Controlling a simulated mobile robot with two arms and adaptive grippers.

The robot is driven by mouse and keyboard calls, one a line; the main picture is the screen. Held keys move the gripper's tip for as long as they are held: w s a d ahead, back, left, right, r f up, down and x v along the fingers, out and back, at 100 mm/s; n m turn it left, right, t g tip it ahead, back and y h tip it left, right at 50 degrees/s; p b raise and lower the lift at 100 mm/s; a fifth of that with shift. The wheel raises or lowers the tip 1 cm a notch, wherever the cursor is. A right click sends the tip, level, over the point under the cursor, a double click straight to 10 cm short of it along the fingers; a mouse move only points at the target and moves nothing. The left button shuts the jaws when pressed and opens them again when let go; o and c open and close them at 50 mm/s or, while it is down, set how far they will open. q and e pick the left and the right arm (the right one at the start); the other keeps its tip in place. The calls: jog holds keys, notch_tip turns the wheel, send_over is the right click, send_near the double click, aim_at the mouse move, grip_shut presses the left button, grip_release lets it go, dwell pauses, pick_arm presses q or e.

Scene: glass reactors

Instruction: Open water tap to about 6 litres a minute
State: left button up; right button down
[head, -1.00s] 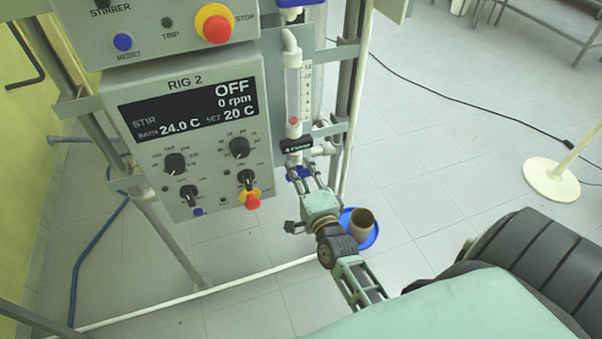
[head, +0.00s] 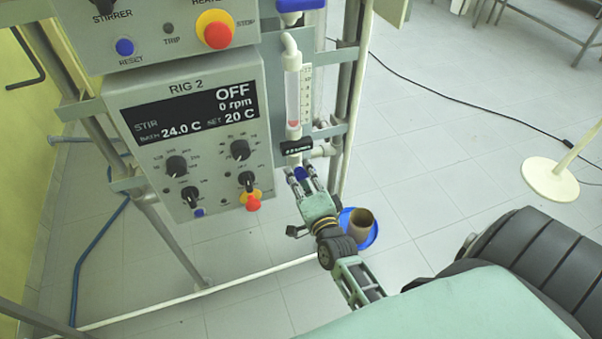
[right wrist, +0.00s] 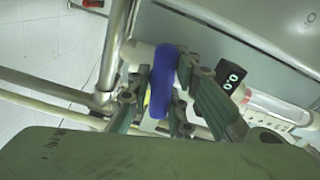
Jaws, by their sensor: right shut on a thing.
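The blue tap handle (head: 300,174) is below the flowmeter, between the fingers of my right gripper (head: 301,176). In the right wrist view the blue handle (right wrist: 161,82) stands edge-on between the two green fingers of the right gripper (right wrist: 157,103), which is shut on it. The fingers hide part of the handle. The flowmeter tube (head: 293,97) stands upright above the tap, with a scale beside it. Its reddish float (head: 293,123) looks low in the tube; the scale figures are too small to read surely. My left gripper is not in view.
The RIG 2 control box (head: 185,140) is left of the flowmeter, its display reading OFF and 0 rpm. A metal post (head: 344,90) stands close on the right. Open floor lies right.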

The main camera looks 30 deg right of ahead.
jog(key=n, duration=0.2)
jog(key=n+p, duration=0.1)
jog(key=n, duration=0.1)
jog(key=shift+w+r+n+p, duration=0.1)
jog(key=shift+r+n+p, duration=0.2)
jog(key=shift+r, duration=0.05)
jog(key=shift+n+p, duration=0.6)
jog(key=shift+n, duration=1.7)
jog(key=c, duration=1.7)
grip_release()
jog(key=shift+a+f, duration=0.1)
jog(key=shift+o, duration=0.3)
jog(key=shift+f, duration=0.15)
